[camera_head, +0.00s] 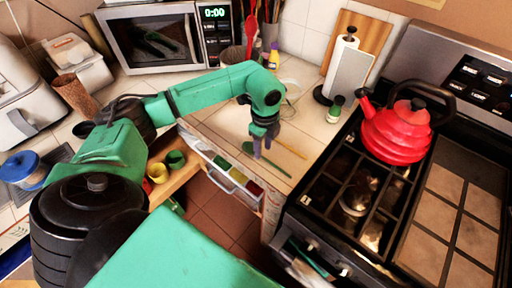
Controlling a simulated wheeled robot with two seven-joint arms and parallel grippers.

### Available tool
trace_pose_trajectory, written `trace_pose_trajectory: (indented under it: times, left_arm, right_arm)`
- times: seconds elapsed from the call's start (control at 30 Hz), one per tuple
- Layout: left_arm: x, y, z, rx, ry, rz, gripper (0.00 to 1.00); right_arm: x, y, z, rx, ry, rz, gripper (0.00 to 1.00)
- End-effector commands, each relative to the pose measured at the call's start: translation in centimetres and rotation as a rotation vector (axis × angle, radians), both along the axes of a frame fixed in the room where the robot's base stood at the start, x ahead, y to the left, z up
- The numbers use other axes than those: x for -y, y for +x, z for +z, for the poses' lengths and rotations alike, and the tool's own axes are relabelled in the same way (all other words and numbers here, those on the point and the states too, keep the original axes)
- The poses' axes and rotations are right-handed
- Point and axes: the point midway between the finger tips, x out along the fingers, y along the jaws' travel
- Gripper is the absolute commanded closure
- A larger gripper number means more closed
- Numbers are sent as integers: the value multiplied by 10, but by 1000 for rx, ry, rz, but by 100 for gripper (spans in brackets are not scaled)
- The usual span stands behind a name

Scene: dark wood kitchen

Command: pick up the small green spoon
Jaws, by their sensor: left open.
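The small green spoon (274,166) lies on the light counter, left of the stove. Its bowl end is at the upper left and its thin handle runs down to the right. My left gripper (262,151) points down just above the spoon, close to its bowl end. Its fingers are open and nothing shows between them. I cannot tell whether the fingertips touch the spoon or the counter. My right gripper is out of view.
A thin yellow stick (291,149) lies just right of the gripper. The black stove (352,200) with a red kettle (394,132) is at the right. An open drawer (232,180) is below the counter edge. A small green-lidded bottle (335,109) and a paper towel roll (346,70) stand behind.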

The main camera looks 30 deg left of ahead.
Motion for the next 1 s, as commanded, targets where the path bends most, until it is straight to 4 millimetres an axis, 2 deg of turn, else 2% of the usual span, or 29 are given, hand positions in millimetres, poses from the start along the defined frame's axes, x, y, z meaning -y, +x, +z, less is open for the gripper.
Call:
trace_pose_trajectory:
  times: [0.03,0.13,0.33,0.37,0.4,0.47,0.5,0.87,1.0]
  left_arm:
    - [0,0,-5,-6,0,-1,54]
    - [0,0,-21,-2,0,0,54]
    - [0,1,-26,0,0,-1,54]
    - [0,1,-26,0,0,-1,58]
    - [0,1,-26,0,-1,-1,73]
    - [0,1,-26,1,-1,-1,96]
    - [0,1,-26,1,-1,-1,100]
    - [0,1,-24,2,-1,-1,100]
    - [0,2,-13,4,-3,-1,100]
  right_arm:
    - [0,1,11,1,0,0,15]
    - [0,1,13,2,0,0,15]
    - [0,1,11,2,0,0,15]
    - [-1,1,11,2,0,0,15]
    - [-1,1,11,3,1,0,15]
    - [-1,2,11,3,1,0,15]
    - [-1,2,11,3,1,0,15]
    - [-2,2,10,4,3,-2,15]
    - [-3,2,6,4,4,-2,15]
